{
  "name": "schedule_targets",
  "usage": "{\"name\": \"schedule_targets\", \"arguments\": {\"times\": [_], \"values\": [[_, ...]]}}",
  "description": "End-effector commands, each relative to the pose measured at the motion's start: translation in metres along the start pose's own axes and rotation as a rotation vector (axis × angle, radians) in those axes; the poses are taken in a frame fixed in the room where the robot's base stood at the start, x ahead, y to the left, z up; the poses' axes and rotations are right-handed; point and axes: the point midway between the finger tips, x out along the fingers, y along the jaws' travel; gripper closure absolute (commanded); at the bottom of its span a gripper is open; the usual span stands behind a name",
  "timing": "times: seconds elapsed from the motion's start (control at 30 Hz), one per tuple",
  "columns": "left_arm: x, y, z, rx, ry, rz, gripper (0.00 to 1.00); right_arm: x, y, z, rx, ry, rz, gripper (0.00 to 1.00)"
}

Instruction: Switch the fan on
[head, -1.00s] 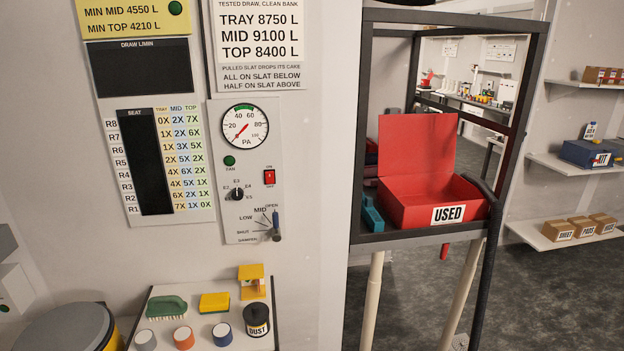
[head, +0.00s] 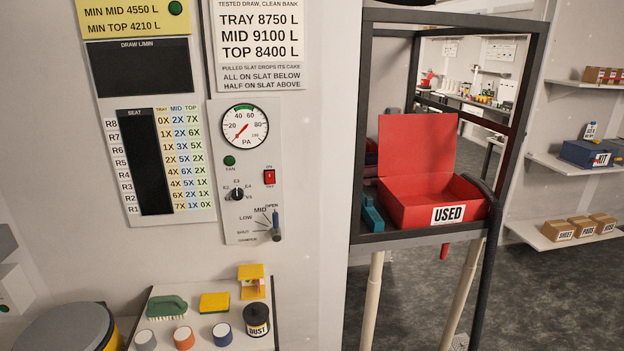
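The fan's control panel (head: 263,205) is on the wall left of centre in the head view. Its red rocker switch (head: 269,177) has ON above it and a label below; I cannot tell which way it is tipped. A dark green fan lamp (head: 229,161) is to its left. The pressure gauge (head: 245,127) is above, its needle toward the lower left. Neither of my grippers is in view.
A small table (head: 240,336) below holds a green brush (head: 167,307), a yellow sponge (head: 214,302), several round pots and a black DUST jar (head: 257,318). A black-framed stand (head: 420,237) with an open red USED box (head: 430,205) is to the right. The space before the panel looks clear.

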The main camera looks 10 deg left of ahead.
Motion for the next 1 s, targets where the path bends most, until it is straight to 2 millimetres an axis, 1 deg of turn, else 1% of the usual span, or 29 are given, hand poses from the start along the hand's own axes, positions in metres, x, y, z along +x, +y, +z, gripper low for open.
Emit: {"name": "schedule_targets", "arguments": {"times": [0.2, 0.63, 0.67, 1.0], "values": [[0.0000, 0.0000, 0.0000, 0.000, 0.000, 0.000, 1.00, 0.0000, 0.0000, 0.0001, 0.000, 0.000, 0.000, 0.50], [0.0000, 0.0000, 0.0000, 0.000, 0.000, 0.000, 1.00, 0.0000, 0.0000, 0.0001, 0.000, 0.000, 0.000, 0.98], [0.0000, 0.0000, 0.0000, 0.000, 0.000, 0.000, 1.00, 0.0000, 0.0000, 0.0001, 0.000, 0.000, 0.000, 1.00], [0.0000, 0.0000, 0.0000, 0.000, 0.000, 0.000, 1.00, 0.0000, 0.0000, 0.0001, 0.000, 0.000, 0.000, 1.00]]}}
